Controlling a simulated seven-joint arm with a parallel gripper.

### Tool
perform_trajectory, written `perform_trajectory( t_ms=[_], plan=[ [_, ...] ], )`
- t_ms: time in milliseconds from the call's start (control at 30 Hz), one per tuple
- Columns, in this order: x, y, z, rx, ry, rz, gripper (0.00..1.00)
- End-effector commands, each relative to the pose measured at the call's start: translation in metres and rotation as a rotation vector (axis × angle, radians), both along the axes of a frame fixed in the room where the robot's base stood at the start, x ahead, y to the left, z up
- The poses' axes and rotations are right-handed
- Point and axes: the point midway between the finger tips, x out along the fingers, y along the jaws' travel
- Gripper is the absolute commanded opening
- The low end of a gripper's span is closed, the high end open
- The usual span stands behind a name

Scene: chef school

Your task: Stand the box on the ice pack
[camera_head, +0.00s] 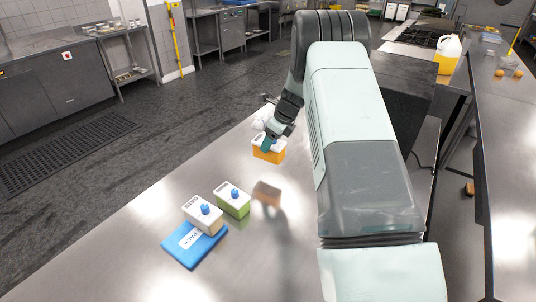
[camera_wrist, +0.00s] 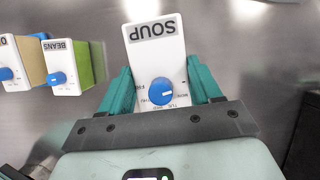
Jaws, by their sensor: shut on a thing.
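My gripper (camera_wrist: 160,92) is shut on a box with a white top, a SOUP label and a blue knob (camera_wrist: 161,60). In the head view this soup box (camera_head: 268,151) has orange sides and hangs above the metal counter, its reflection below it.
The steel counter (camera_head: 262,255) is clear to the right of the ice pack. The counter's left edge borders the dark floor. A yellow jug (camera_head: 447,57) stands far off at upper right.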

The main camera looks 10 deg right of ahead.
Motion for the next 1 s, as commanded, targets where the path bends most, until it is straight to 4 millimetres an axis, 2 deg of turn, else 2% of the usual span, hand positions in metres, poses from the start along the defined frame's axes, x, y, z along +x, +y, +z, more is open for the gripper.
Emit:
perform_trajectory(
  t_ms=[33,233,367,467,600,800,1000],
  plan=[
    [0.001,0.0,0.008,-0.001,-0.004,0.001,0.14],
    [-0.001,0.002,0.019,0.0,-0.003,0.02,0.14],
    [-0.011,0.008,0.031,0.0,-0.003,0.147,0.14],
    [-0.028,0.019,0.049,0.0,-0.004,0.355,0.14],
    [-0.065,0.036,0.084,0.001,-0.004,0.759,0.14],
    [-0.119,0.048,0.128,-0.001,0.0,1.283,0.14],
    [-0.16,0.055,0.159,-0.001,0.001,1.642,0.14]
  ],
)
